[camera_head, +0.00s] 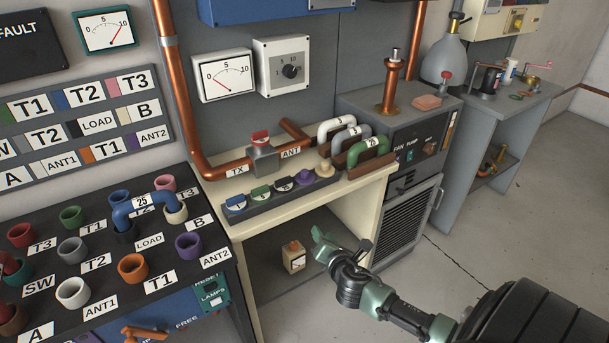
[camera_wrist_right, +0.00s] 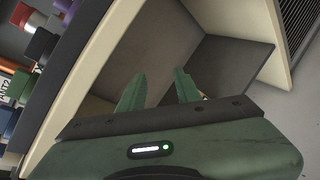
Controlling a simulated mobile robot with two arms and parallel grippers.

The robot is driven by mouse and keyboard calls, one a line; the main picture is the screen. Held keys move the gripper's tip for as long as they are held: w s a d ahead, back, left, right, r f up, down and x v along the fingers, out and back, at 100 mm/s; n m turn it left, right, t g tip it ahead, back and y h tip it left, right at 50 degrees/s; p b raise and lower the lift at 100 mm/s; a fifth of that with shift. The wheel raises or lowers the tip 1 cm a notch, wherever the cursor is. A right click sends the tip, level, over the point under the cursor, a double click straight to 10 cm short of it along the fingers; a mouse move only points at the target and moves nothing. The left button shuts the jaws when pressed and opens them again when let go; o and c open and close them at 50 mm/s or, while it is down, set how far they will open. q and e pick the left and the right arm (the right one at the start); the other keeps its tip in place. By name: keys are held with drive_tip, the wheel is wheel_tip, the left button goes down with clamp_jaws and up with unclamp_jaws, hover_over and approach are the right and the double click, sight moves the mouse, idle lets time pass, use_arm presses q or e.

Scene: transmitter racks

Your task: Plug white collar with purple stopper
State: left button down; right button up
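The white collar (camera_head: 73,293) stands on the dark panel at the lower left, beside its ANT1 label, and its opening looks empty. The purple stopper (camera_head: 304,177) sits in the dark stopper tray (camera_head: 268,204) on the cream bench, between a black stopper and a beige one. My right gripper (camera_head: 321,243) is in front of the cream bench, lower than the tray and apart from the stopper. In the right wrist view, its two green fingers (camera_wrist_right: 160,90) are apart with nothing seen between them. My left gripper is not in view.
A blue link (camera_head: 146,203) bridges two collars on the panel. Several coloured U-shaped links (camera_head: 352,137) stand behind the tray's right end. A small box (camera_head: 293,256) sits on the shelf under the bench. A grey cabinet (camera_head: 400,180) adjoins the bench at right; the floor beyond is clear.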

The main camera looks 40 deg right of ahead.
sight(307, 174)
drive_tip(key=w+r+n+t, duration=0.45)
drive_tip(key=r+n, duration=0.45)
drive_tip(key=r, duration=0.5)
drive_tip(key=shift+g, duration=0.25)
drive_tip(key=x, duration=0.8)
drive_tip(key=shift+d+f, duration=0.1)
drive_tip(key=shift+d, duration=0.1)
drive_tip(key=shift+w+y, duration=0.3)
drive_tip(key=shift+w, duration=0.1)
drive_tip(key=shift+s, duration=0.1)
clamp_jaws()
